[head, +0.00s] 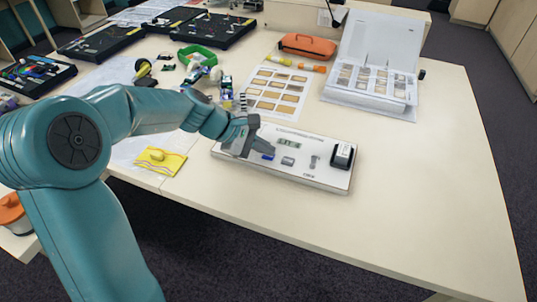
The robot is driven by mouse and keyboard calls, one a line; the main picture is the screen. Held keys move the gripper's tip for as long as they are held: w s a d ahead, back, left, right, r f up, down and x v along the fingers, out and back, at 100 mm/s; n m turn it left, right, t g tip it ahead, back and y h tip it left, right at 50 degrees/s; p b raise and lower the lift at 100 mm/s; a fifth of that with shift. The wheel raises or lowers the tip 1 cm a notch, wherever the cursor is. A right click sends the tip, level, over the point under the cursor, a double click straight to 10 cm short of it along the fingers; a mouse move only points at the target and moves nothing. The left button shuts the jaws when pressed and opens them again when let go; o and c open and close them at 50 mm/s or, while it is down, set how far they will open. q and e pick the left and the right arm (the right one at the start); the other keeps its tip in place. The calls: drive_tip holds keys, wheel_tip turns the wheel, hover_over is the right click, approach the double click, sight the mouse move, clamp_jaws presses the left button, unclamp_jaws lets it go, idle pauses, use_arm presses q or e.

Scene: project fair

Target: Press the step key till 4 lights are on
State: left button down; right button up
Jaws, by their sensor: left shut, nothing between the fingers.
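A flat pale board (325,180) lies near the table's front edge. On it are a small strip with green marks (289,143), a blue key (267,157), a grey part (288,161), a small upright grey part (314,162) and a black-and-white block (343,155) at the right. The strip is too small to tell which lights are on. My left gripper (268,149) is shut and empty over the left part of the board, its tips just above or at the blue key; I cannot tell whether they touch. It hides part of the board's left end. My right gripper is not in view.
Behind the board lie a sheet with brown rectangles (272,92), an orange case (307,46) and an open white sample box (370,75). A yellow cloth or pad (160,161) lies left. Black kits (213,30) stand at the back. The table's right side is clear.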

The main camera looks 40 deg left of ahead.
sight(265, 157)
use_arm(q)
drive_tip(key=shift+r+p, duration=0.7)
drive_tip(key=shift+r, duration=0.05)
wheel_tip(265, 157, up, 5)
drive_tip(key=p, duration=0.4)
drive_tip(key=shift+p, duration=0.3)
idle(0.6)
